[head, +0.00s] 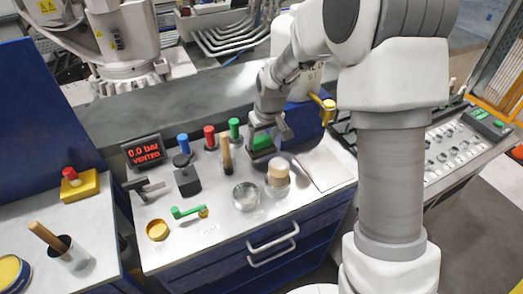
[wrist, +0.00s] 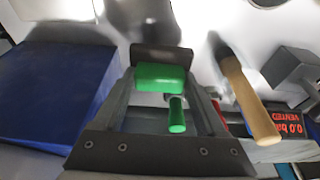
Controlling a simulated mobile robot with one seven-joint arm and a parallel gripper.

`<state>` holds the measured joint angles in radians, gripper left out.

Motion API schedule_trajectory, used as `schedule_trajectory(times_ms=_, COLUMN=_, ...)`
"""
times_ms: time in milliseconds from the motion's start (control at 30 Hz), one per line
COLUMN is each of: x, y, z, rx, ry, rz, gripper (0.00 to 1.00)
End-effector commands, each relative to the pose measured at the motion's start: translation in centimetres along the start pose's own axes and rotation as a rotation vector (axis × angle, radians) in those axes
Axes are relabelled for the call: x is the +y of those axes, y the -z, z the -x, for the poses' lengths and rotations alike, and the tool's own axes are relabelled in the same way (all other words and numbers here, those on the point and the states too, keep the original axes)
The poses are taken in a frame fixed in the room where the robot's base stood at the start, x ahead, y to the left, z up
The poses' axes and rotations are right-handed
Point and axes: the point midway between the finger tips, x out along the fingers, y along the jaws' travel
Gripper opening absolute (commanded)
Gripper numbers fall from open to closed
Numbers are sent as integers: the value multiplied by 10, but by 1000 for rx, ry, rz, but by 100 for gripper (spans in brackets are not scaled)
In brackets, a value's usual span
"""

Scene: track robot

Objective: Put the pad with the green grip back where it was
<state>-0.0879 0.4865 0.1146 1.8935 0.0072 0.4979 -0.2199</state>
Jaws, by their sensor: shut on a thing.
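My gripper (head: 266,128) is shut on the green grip (head: 262,142) of a dark pad (head: 262,155) near the right back of the grey worktop. In the wrist view the gripper's fingers (wrist: 160,85) stand on both sides of the green grip (wrist: 160,77), with the dark pad (wrist: 162,55) beyond it. I cannot tell whether the pad touches the worktop. A pale rectangular plate (head: 325,170) lies bare on the worktop, right of the pad.
Close by stand a wooden-handled tool (head: 226,152), a tan-topped jar (head: 278,173), a glass dish (head: 246,196) and a green-handled item (head: 234,128). Red (head: 209,137) and blue (head: 183,143) handles stand further left. A blue housing (head: 305,122) rises behind right.

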Motion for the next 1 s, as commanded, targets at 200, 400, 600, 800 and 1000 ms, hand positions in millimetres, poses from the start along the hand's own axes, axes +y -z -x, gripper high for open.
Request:
schedule_trajectory(times_ms=200, x=0, y=-8, z=-25, rx=-5, ry=1, rz=0, gripper=22)
schedule_trajectory(times_ms=400, x=0, y=-10, z=-37, rx=0, ry=0, rz=1, gripper=22)
schedule_trajectory(times_ms=600, x=0, y=-11, z=-38, rx=0, ry=0, rz=0, gripper=22)
schedule_trajectory(times_ms=800, x=0, y=-11, z=-39, rx=-1, ry=0, rz=0, gripper=97)
schedule_trajectory(times_ms=1000, x=0, y=-11, z=-39, rx=-1, ry=0, rz=0, gripper=100)
